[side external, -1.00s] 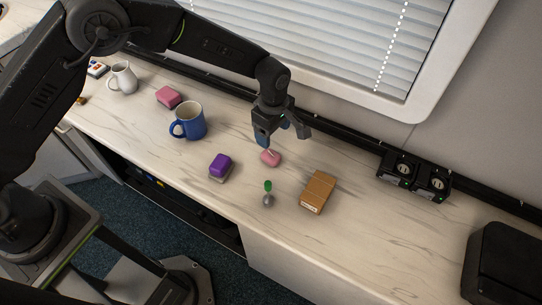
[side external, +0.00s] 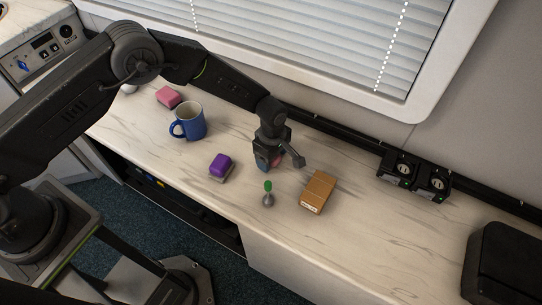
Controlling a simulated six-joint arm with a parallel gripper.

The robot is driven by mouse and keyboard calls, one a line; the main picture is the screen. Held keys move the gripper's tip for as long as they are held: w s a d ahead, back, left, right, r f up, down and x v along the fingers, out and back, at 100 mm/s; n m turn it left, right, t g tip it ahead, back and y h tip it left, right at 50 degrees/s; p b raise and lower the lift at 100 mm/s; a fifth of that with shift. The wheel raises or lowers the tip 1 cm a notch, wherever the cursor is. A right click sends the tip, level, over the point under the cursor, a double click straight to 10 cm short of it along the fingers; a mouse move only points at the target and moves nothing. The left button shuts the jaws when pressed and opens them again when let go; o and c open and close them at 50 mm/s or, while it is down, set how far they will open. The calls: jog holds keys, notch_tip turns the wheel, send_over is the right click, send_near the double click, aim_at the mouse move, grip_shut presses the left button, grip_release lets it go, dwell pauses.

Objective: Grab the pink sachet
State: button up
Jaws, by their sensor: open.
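A small pink sachet (side external: 277,162) lies on the marbled counter, mostly hidden by my gripper. My gripper (side external: 280,164) is open and points down, low over the sachet, with its jaws on either side of it. I cannot tell whether the fingers touch the sachet. A second pink item (side external: 168,97), block-shaped, lies farther left behind the blue mug.
A purple block (side external: 221,166) and a green-topped metal item (side external: 268,194) stand near the front edge. A brown box (side external: 318,191) is close on the right. A blue mug (side external: 190,122) stands left. Black devices (side external: 414,175) line the wall at right.

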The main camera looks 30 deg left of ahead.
jog(key=shift+c, duration=0.2)
jog(key=c, duration=1)
jog(key=shift+o, duration=0.2)
jog(key=shift+r, duration=0.1)
